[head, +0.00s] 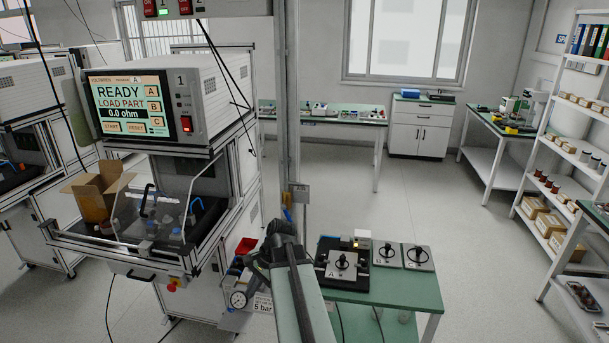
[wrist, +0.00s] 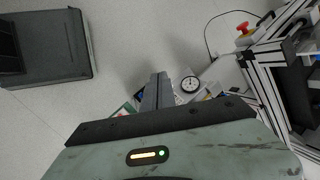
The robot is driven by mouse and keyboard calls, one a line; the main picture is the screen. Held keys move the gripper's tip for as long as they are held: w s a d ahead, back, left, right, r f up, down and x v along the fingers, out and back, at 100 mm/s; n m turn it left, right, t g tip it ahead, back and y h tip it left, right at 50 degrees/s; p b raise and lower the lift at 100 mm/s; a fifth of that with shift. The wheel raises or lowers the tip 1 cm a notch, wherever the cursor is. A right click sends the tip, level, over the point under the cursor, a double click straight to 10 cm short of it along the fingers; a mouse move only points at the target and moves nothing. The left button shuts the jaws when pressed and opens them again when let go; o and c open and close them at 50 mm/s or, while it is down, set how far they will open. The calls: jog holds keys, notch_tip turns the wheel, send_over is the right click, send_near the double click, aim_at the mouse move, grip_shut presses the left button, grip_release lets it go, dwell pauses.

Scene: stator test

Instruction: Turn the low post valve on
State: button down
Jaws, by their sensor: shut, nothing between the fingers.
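My gripper (wrist: 158,78) is shut and empty, its narrow grey fingers together in the wrist view. In the head view my arm reaches forward and my gripper end (head: 277,240) is in front of the grey post (head: 291,150). A round white pressure gauge (head: 238,299) shows left of my arm, near a "5 bar" label (head: 262,304). The gauge also shows in the wrist view (wrist: 190,84), just right of the fingertips. A small blue and yellow part (head: 287,213) is on the post above my gripper. I cannot make out the low valve's handle or its position; my arm covers that area.
A test station (head: 155,100) with a "READY" screen stands left, with a red stop button (head: 171,288) low on its front. A green table (head: 385,290) with knob boxes stands close on the right. Red and blue bins (head: 244,247) are beside the post. Open floor lies beyond.

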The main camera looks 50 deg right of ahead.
jog(key=s+d+r+m+t+p, duration=0.2)
jog(key=s+d+r+m+p, duration=0.3)
jog(key=d+r, duration=0.35)
jog(key=s+d+r+m+t+h+p, duration=0.1)
jog(key=s+d+r+m+t+p, duration=0.2)
jog(key=d+r+p, duration=0.6)
jog(key=s+d+r+m+p, duration=0.45)
jog(key=d+r+m, duration=0.2)
jog(key=r, duration=0.35)
jog(key=b, duration=1)
send_near(289, 217)
notch_tip(289, 217, down, 6)
jog(key=w, duration=0.1)
jog(key=shift+w+d+r, duration=0.1)
jog(key=shift+w+d, duration=0.1)
jog(key=shift+w, duration=0.25)
